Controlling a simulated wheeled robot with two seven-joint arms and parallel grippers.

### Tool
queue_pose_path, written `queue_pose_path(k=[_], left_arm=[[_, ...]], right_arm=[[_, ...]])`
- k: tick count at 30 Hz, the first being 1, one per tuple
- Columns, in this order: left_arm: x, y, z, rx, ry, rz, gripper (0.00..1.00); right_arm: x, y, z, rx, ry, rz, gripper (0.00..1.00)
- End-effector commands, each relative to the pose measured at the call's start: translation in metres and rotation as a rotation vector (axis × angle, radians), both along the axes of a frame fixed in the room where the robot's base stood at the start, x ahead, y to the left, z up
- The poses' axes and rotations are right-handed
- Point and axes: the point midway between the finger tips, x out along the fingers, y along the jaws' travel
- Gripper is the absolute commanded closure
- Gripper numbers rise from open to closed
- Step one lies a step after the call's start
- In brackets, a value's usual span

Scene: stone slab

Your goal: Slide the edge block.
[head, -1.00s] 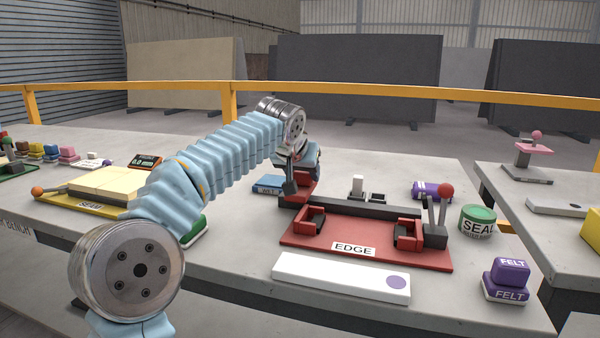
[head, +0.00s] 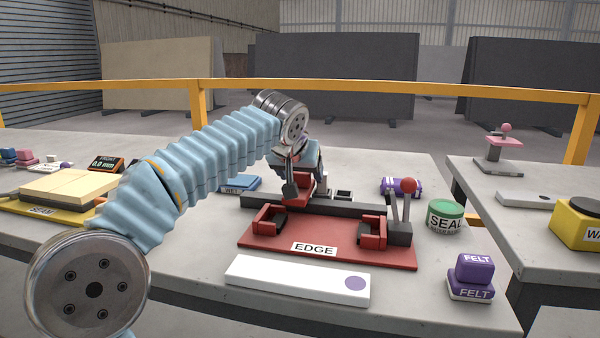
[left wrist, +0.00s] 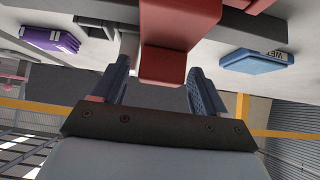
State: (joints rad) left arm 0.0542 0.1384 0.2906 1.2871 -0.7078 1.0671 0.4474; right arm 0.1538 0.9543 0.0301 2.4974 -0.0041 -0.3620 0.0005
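The edge block (head: 299,188) is a red block on the dark rail (head: 340,206) at the back of the red EDGE base (head: 350,255). It stands near the middle of the rail, partly hidden by my gripper. My left gripper (head: 291,180) reaches it from behind. My right gripper is not in view.
Red holders (head: 373,232) stand on the base, and a red-knobbed lever (head: 408,187) stands at its right end. A white bar (head: 295,280) lies in front. A green SEAL tin (head: 446,216) and purple FELT blocks (head: 474,270) are to the right. A blue WET pad (head: 241,184) lies behind.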

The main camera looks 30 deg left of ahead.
Motion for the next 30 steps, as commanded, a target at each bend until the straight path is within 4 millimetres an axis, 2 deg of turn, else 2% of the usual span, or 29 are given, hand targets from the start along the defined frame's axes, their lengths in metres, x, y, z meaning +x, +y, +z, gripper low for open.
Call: queue_pose_path(k=[11, 14, 24, 30], left_arm=[[-0.005, -0.001, 0.006, 0.000, -0.001, 0.000, 0.28], [-0.017, -0.004, 0.018, 0.000, -0.003, -0.001, 0.28], [-0.072, -0.018, 0.076, 0.000, -0.003, -0.002, 0.28], [-0.091, -0.022, 0.094, 0.000, -0.001, -0.001, 0.28]], right_arm=[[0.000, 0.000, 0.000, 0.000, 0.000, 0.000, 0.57], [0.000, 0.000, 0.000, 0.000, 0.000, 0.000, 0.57], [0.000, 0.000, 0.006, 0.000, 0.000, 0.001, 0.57], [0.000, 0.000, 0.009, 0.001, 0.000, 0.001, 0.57]])
